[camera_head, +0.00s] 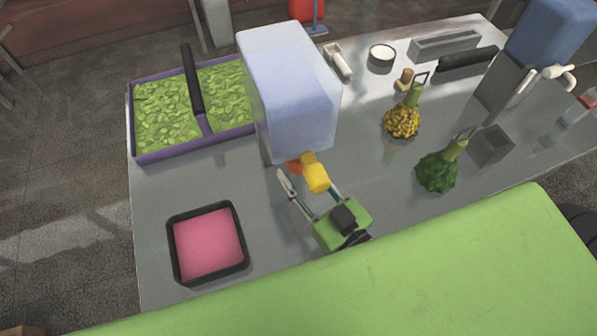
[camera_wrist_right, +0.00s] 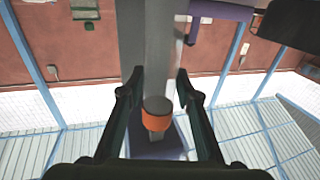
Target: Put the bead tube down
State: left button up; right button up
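I cannot pick out the bead tube with certainty. A clear tube-like thing with a red end (camera_head: 586,102) is at the right edge of the head view, partly cut off. My right gripper (camera_head: 306,182) is open below the pale blue container (camera_head: 290,90). An orange-ended piece (camera_head: 293,167) and a yellow piece (camera_head: 315,174) are close to its fingertips. In the right wrist view the orange piece (camera_wrist_right: 157,112) appears between the open fingers (camera_wrist_right: 158,80), with gaps on both sides. I see nothing gripped. My left gripper is not in view.
A purple-rimmed tray (camera_head: 130,125) of green pieces and a black tray with pink contents (camera_head: 208,243) are left. A yellow clump (camera_head: 402,122), green clump (camera_head: 437,172), small grey box (camera_head: 491,146) and blue-topped dispenser (camera_head: 550,35) are right. Bare tabletop (camera_head: 385,205) lies near the gripper.

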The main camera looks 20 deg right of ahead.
jog(key=shift+o, duration=0.5)
jog(key=shift+s+f, duration=0.1)
jog(key=shift+f, duration=0.4)
jog(key=shift+r, duration=0.6)
jog(key=b+v, duration=0.2)
jog(key=v, duration=0.9)
jog(key=shift+s+r, duration=0.4)
jog(key=shift+d, duration=0.1)
